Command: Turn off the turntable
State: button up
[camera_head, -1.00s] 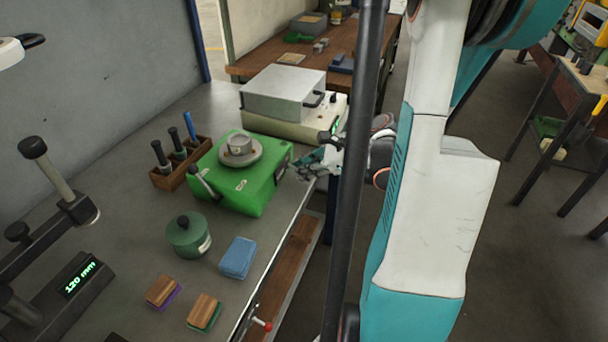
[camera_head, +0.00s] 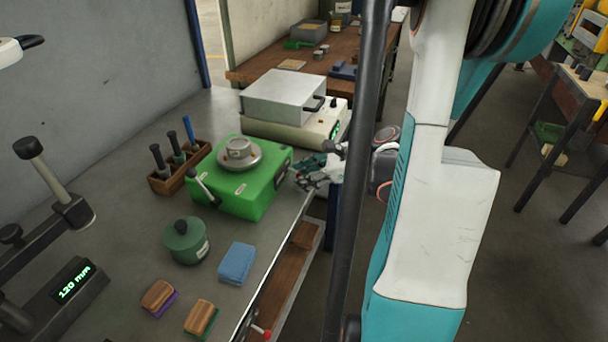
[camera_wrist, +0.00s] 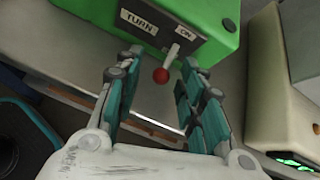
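The turntable is a green box (camera_head: 240,188) on the grey bench, with a round grey disc (camera_head: 240,155) on top. The wrist view shows its green housing (camera_wrist: 208,14) with a dark front panel labelled "TURN" and "ON". A pale switch lever with a red ball tip (camera_wrist: 161,75) sticks out from this panel. My gripper (camera_wrist: 157,88) is open, its teal fingers on either side of the red ball, which shows between them without visible contact. In the head view my gripper (camera_head: 308,175) is beside the turntable's right face; the lever is hidden there.
A silver-topped device (camera_head: 285,97) stands behind the turntable. A wooden tool holder (camera_head: 172,178) is to its left. A green lidded pot (camera_head: 187,241), a blue block (camera_head: 237,264) and two brushes are in front. The bench edge runs below my gripper.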

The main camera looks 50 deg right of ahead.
jog(key=v, duration=1.2)
dwell(0.5)
